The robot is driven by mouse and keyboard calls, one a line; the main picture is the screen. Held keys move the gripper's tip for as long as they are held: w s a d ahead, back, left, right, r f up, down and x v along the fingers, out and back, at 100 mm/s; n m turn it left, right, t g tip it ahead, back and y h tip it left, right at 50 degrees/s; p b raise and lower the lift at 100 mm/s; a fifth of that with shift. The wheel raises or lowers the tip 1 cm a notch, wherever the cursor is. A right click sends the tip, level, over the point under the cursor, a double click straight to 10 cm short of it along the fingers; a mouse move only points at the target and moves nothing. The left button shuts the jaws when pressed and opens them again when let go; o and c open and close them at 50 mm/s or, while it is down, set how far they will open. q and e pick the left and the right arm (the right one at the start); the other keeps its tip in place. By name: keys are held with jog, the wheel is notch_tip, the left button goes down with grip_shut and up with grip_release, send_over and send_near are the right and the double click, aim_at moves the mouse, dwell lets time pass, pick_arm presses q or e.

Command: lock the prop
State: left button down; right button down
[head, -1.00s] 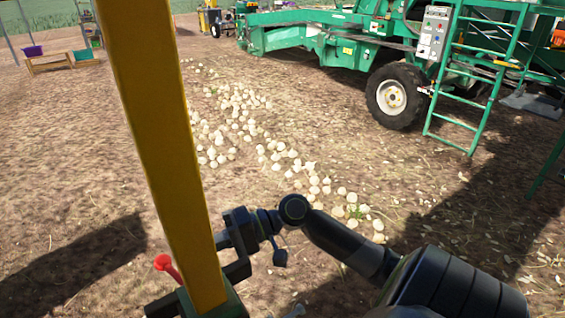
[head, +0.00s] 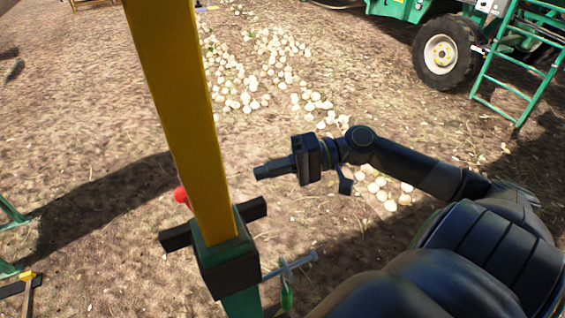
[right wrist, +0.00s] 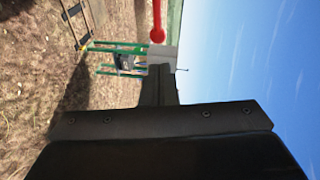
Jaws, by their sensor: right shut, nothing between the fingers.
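The yellow post (head: 180,110) stands tilted in a green sleeve with a black collar (head: 228,272) in the head view. A black bar (head: 250,208) crosses at the collar. A red knob (head: 181,195) shows at the post's left edge, partly hidden by it. A metal pin (head: 292,266) with a green grip sticks out right of the collar. My right gripper (head: 257,172) is shut and empty, right of the post and above the bar, apart from both. My left gripper is out of view.
Pale onions (head: 265,65) lie across the dirt behind. A green machine with a wheel (head: 441,54) and a ladder (head: 520,60) stands at the back right. The ground between is open.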

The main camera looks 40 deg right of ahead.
jog(key=shift+p+v, duration=0.3)
jog(key=shift+v, duration=1.1)
jog(key=shift+a, duration=0.1)
